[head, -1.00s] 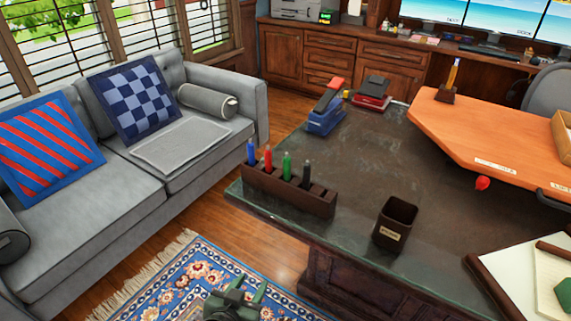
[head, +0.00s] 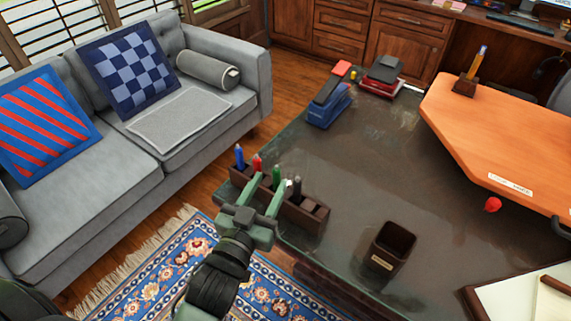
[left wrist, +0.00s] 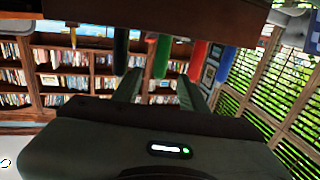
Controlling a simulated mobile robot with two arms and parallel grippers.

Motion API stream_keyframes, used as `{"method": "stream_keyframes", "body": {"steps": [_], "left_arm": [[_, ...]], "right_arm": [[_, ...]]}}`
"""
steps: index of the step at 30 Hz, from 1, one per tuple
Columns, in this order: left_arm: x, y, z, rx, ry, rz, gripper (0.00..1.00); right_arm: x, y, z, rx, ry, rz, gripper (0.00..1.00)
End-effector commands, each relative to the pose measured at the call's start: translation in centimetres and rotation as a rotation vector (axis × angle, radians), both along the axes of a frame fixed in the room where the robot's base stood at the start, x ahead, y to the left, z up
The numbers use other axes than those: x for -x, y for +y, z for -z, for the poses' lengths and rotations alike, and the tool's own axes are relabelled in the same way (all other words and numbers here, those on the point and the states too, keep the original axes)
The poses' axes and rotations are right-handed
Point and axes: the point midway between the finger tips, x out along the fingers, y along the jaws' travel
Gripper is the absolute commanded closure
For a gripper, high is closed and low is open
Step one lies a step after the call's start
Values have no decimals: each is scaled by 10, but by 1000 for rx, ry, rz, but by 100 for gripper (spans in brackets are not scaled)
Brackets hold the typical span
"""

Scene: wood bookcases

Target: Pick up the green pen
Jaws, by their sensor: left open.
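The green pen (head: 276,175) stands upright in a dark wooden pen holder (head: 311,217) on the desk's near-left edge, between a red pen (head: 257,163) and a black pen (head: 297,186). A blue pen (head: 239,155) stands at the left end. My left gripper (head: 270,181) is open at the front of the holder. In the left wrist view, which looks upside down, the green pen (left wrist: 161,58) hangs from the holder (left wrist: 165,17) between and beyond the two fingertips; I see no contact. My right gripper is not in view.
A dark square cup (head: 391,248) stands right of the holder. A blue stapler (head: 327,105) sits farther back on the desk (head: 345,180). A grey sofa (head: 150,165) is at the left. The desk middle is clear.

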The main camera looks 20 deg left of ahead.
Motion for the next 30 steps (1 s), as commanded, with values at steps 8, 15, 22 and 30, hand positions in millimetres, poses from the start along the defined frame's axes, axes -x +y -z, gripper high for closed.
{"method": "stream_keyframes", "body": {"steps": [8,15,22,30], "left_arm": [[-25,-2,-1,-1,-2,0,57],[-58,-6,5,0,-2,0,57],[-77,-8,6,1,-1,0,57],[-77,-8,7,1,0,0,77]], "right_arm": [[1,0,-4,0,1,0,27],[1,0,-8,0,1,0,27],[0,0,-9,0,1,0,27],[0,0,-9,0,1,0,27]]}}
